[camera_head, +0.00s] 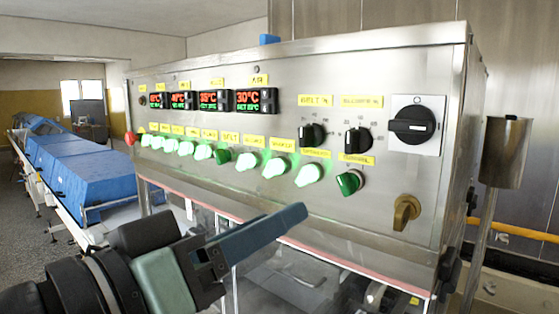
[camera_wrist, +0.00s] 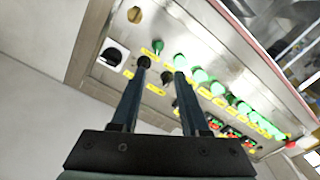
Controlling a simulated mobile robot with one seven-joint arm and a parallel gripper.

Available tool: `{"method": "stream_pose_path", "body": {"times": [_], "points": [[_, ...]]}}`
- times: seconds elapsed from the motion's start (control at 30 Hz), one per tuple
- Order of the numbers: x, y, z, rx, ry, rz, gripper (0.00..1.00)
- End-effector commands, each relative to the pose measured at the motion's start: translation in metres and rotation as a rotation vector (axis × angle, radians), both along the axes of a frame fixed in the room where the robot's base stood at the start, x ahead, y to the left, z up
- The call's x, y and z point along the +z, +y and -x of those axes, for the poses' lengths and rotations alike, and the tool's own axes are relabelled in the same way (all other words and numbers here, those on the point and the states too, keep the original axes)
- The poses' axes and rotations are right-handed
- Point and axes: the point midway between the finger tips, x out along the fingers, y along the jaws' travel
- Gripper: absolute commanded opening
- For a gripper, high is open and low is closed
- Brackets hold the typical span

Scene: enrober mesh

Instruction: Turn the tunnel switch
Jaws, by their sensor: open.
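The tunnel switch (camera_head: 349,182) is a green rotary knob at the lower right of the steel control panel, under a small yellow label that I cannot read clearly. It looks unlit, unlike the bright green knobs to its left. In the wrist view the switch (camera_wrist: 158,46) shows beyond and between my fingertips. My gripper (camera_head: 300,213) is left of and below the switch in the head view, in front of the panel and apart from it. In the wrist view my gripper (camera_wrist: 161,72) is open, with two long dark fingers and nothing between them.
Two black dials (camera_head: 312,135) (camera_head: 357,139) sit above the switch. A large black main switch (camera_head: 412,124) and a brass key knob (camera_head: 406,211) are to the right. A lit green knob (camera_head: 308,174) is close on the left. A metal cup on a post (camera_head: 504,152) stands right of the panel.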

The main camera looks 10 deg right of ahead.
Motion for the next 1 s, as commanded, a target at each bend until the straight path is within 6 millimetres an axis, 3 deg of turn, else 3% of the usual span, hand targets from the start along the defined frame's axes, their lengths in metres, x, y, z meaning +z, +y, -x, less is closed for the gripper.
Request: {"method": "stream_pose_path", "body": {"times": [0.27,0.7,1.0], "points": [[0.002,-0.021,-0.011,-0.028,0.018,-0.004,0.45],[0.002,-0.088,-0.063,-0.025,0.017,-0.004,0.45],[-0.001,-0.103,-0.076,-0.023,0.012,-0.004,0.45]]}}
